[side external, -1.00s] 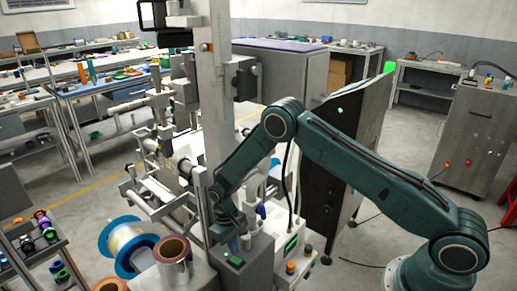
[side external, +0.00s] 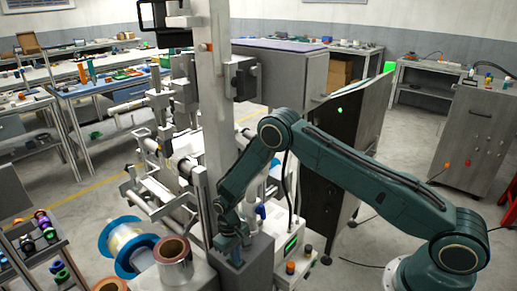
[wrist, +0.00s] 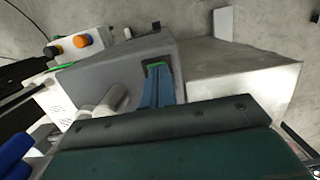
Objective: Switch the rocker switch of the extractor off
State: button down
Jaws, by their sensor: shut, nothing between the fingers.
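The extractor is a grey box (side external: 258,265) at the bottom centre of the side view, and its grey top (wrist: 110,68) shows in the wrist view. The green rocker switch (wrist: 157,66) is set in that top, in a dark frame. My gripper (side external: 235,260) points down at the box, its blue fingers (wrist: 158,82) shut together and empty. The fingertips are at the switch and cover part of it in the wrist view. I cannot tell if they touch it or which way the rocker is tipped. In the side view my gripper hides the switch.
A white control box (side external: 287,243) with a green display is close on the right, with orange and black knobs (wrist: 82,40) in front. A tall grey column (side external: 220,100) rises behind my gripper.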

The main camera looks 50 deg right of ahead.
jog(key=shift+s+f, duration=0.65)
jog(key=shift+s, duration=0.05)
jog(key=shift+w, duration=0.1)
jog(key=shift+w+r, duration=0.15)
jog(key=shift+w, duration=0.7)
jog(key=shift+w+r, duration=0.1)
jog(key=shift+r, duration=0.1)
jog(key=s+r, duration=0.3)
jog(key=r, duration=1.1)
jog(key=shift+r, duration=0.2)
